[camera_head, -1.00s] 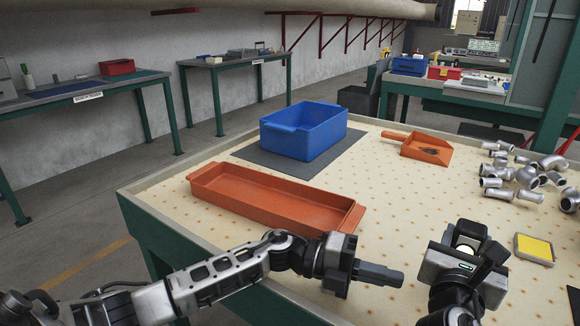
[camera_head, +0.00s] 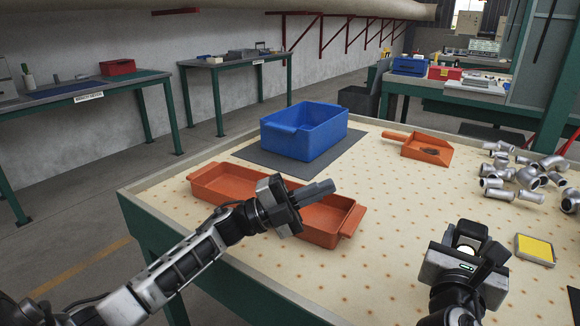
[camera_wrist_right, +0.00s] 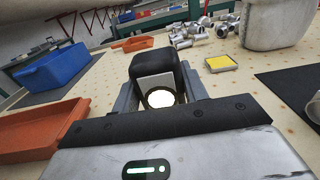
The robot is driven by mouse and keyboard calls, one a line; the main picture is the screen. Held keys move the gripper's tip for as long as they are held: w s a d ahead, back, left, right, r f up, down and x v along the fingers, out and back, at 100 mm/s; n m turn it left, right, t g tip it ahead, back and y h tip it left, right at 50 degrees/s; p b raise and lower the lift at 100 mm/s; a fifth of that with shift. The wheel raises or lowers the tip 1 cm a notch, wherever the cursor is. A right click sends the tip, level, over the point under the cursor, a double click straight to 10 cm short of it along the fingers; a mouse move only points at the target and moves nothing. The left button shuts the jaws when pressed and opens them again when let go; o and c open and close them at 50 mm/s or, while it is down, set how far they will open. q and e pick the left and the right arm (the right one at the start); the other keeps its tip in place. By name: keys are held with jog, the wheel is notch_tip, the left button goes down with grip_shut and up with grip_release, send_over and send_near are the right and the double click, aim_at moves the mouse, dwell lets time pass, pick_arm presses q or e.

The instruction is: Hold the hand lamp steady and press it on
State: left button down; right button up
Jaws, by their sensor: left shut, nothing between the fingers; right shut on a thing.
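The hand lamp (camera_wrist_right: 153,60) is a dark, rounded block with a pale face and a round disc that looks bright white. It sits between the fingers of my right gripper (camera_head: 468,242), which is shut on it above the table's front right part; the lamp also shows in the head view (camera_head: 470,230). My left gripper (camera_head: 326,188) is shut and empty. In the head view it overlaps the long orange tray and is well apart from the lamp. The fingers hide part of the lamp's sides.
A long orange tray (camera_head: 212,183) lies at the table's left. A blue crate (camera_head: 305,135) stands on a dark mat behind it. An orange scoop (camera_head: 428,149), several metal castings (camera_head: 525,176) and a yellow pad (camera_head: 535,248) lie to the right. The middle of the table is clear.

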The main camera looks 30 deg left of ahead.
pick_arm(q)
jog(key=a+r+n+t+y, duration=0.2)
jog(key=a+n+t, duration=0.2)
jog(key=a, duration=0.2)
jog(key=shift+w+a+r+t, duration=0.15)
jog(key=shift+a+r+t, duration=0.15)
jog(key=shift+a+r, duration=0.05)
pick_arm(e)
jog(key=shift+d+f, duration=0.15)
jog(key=shift+f, duration=0.2)
jog(key=o, duration=1.4)
jog(key=shift+c, duration=0.2)
jog(key=shift+r, duration=0.15)
jog(key=s, duration=1.2)
